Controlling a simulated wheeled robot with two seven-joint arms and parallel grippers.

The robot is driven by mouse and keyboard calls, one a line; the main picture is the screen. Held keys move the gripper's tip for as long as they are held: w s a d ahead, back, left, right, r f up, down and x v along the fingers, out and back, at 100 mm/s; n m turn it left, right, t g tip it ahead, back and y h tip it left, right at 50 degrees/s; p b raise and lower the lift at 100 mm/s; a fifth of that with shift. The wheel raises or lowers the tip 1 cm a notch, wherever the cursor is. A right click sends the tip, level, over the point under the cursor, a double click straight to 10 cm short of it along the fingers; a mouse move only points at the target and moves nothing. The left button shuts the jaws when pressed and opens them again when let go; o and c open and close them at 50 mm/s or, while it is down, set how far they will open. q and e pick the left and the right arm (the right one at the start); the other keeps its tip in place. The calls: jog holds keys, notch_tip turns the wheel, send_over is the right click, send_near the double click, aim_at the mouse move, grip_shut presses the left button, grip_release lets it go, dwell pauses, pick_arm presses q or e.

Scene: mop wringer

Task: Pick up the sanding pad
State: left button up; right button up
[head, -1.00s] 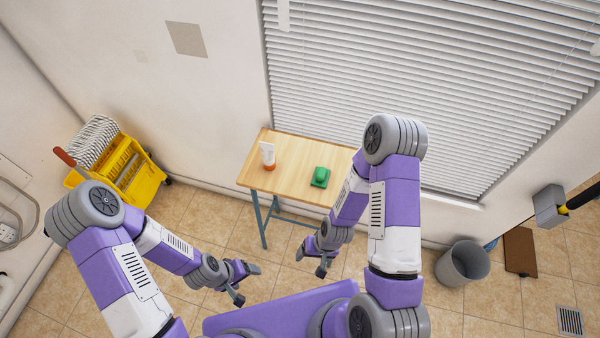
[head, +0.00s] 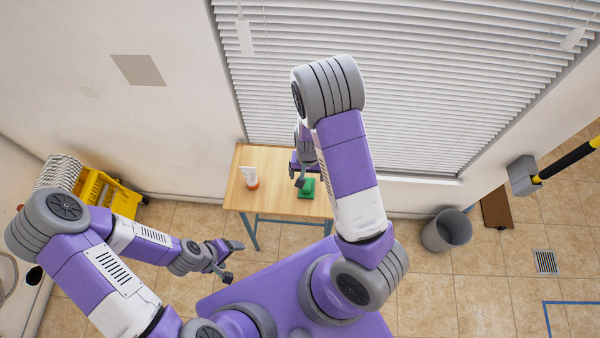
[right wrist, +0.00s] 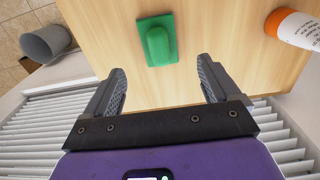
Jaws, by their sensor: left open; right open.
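The green sanding pad (head: 307,188) lies on the wooden table (head: 268,162), partly hidden by my right arm in the head view. In the right wrist view the sanding pad (right wrist: 157,40) is a flat green base with a raised grip, just beyond the fingertips and between their lines. My right gripper (right wrist: 160,82) is open and empty over the table, apart from the pad. In the head view the right gripper (head: 299,175) shows beside the pad. My left gripper (head: 232,260) is open and empty, low in front of the table.
A grey bin (head: 446,231) stands on the floor to the right. A yellow mop wringer bucket (head: 108,193) is at the left wall. Window blinds (head: 400,80) rise behind the table.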

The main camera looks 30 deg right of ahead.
aim_at(307, 183)
jog(key=f, duration=0.3)
jog(key=f+b, duration=0.1)
jog(key=f, duration=0.3)
jog(key=shift+s+a+f, duration=0.1)
jog(key=shift+s+f, duration=0.05)
jog(key=shift+s, duration=0.05)
jog(key=shift+c, duration=0.3)
jog(key=c, duration=1.1)
notch_tip(307, 183, up, 10)
jog(key=shift+r+p, duration=0.1)
jog(key=shift+p, duration=0.85)
jog(key=o, duration=0.5)
jog(key=c, duration=0.5)
jog(key=shift+s, duration=0.1)
jog(key=shift+c, duration=0.2)
